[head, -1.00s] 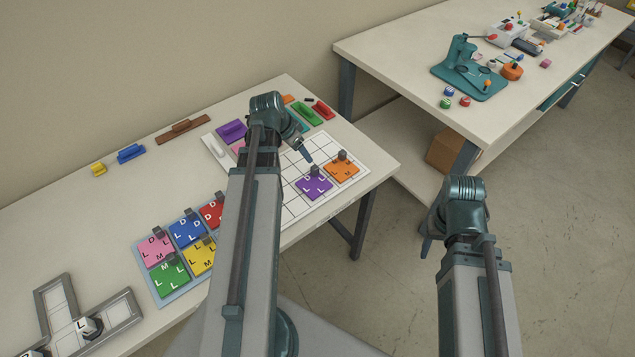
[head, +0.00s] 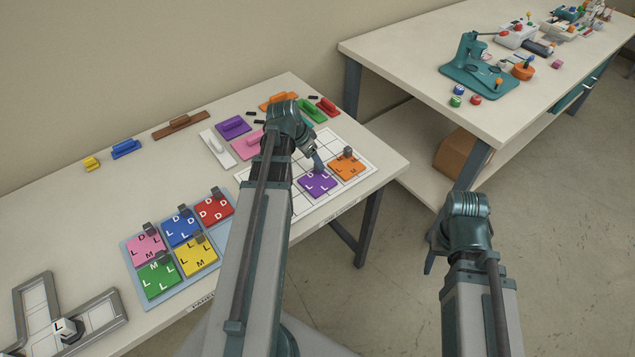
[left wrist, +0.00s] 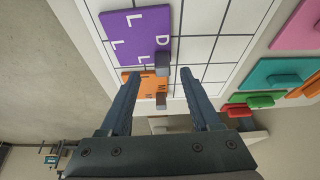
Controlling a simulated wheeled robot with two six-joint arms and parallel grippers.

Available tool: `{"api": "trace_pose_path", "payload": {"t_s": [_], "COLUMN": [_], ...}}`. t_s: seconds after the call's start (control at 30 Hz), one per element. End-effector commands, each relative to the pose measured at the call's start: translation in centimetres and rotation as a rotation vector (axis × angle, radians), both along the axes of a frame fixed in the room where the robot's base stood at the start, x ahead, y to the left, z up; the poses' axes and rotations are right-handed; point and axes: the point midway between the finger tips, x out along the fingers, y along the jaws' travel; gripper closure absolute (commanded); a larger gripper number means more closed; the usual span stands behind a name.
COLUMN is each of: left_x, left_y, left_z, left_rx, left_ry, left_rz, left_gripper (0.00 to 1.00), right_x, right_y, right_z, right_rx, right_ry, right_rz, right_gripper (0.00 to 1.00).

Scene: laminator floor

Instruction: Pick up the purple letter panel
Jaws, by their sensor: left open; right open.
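The purple letter panel (head: 316,185) lies flat on the white grid board (head: 300,205), beside an orange letter panel (head: 343,169). In the left wrist view the purple panel (left wrist: 133,38) shows its white letters and a grey knob (left wrist: 162,63) at its edge. My left gripper (head: 319,166) is open and empty, just over the panel. In the left wrist view its fingertips (left wrist: 158,74) stand on either side of the knob's line; whether the knob is between them in depth I cannot tell. My right gripper (head: 430,258) is open and empty, away from the table over the floor.
A light blue tray (head: 128,252) with several lettered panels stands left of my left arm. Coloured handled blocks, among them a purple one (head: 233,126), line the table's back. A second table (head: 420,60) holds a teal press (head: 478,72).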

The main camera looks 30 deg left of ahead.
Motion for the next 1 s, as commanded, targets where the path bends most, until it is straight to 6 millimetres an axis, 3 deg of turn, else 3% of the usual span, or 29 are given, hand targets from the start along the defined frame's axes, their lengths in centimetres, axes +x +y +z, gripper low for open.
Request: {"api": "trace_pose_path", "payload": {"t_s": [0.03,0.23,0.57,0.9,1.0], "left_x": [0.4,1.4,1.6,1.6,1.6], "left_y": [0.1,-0.1,-0.2,-0.2,-0.2], "left_z": [-1.2,-3.5,-3.6,-3.6,-3.6], "left_rx": [0.0,0.0,0.0,0.0,0.0], "left_ry": [0.0,0.0,0.0,0.0,0.0], "left_rz": [-0.001,-0.001,0.0,0.0,0.0], "left_gripper": [0.36,0.36,0.38,0.99,1.0], "right_x": [0.0,0.0,0.0,0.0,0.0], "right_y": [0.0,0.0,0.0,0.0,0.0], "right_z": [-1.2,-3.5,-3.6,-3.6,-3.6], "right_rx": [0.0,0.0,0.0,0.0,0.0], "right_ry": [0.0,0.0,0.0,0.0,0.0], "right_rz": [0.0,0.0,0.0,0.0,0.0], "right_gripper": [0.42,0.42,0.42,0.42,0.42]}}
